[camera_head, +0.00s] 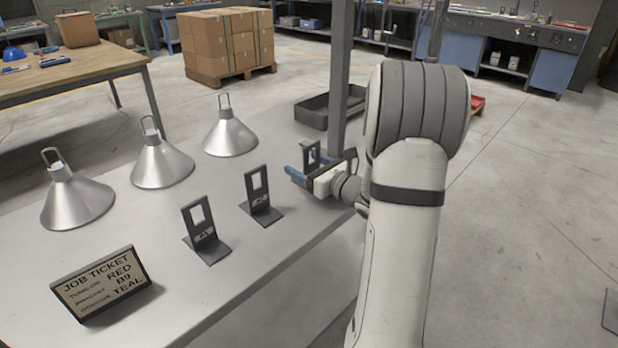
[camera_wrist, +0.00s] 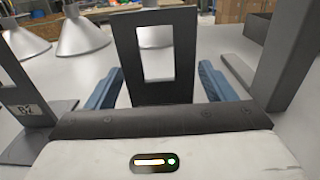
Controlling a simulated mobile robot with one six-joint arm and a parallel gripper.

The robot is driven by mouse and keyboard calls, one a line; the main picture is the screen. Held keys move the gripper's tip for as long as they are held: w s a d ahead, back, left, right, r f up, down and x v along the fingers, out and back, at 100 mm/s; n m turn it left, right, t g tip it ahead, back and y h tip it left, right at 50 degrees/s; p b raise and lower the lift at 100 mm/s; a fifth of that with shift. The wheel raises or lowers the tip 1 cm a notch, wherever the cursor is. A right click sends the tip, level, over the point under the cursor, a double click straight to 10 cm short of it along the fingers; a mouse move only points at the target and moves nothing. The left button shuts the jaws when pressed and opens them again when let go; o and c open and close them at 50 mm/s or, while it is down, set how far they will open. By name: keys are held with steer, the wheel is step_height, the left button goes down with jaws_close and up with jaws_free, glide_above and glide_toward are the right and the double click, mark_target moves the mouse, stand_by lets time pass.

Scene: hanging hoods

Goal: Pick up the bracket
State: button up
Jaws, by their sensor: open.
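Three dark L-shaped brackets with rectangular windows stand in a row on the grey table. The near bracket (camera_head: 205,232) and the middle bracket (camera_head: 261,197) carry small labels too blurred to read surely. The far bracket (camera_head: 311,152) is partly hidden by my gripper (camera_head: 314,174). In the wrist view, its upright plate (camera_wrist: 124,62) stands between the blue fingers of my gripper (camera_wrist: 160,86), with gaps on both sides. The fingers are open and hold nothing. This bracket's label and foot are hidden.
Three silver cone hoods (camera_head: 231,133) stand on the table behind the brackets. A dark upright post (camera_head: 341,75) rises close to my gripper and shows at right in the wrist view (camera_wrist: 290,50).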

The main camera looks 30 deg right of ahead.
steer(key=c, duration=1.4)
steer(key=shift+r, duration=0.1)
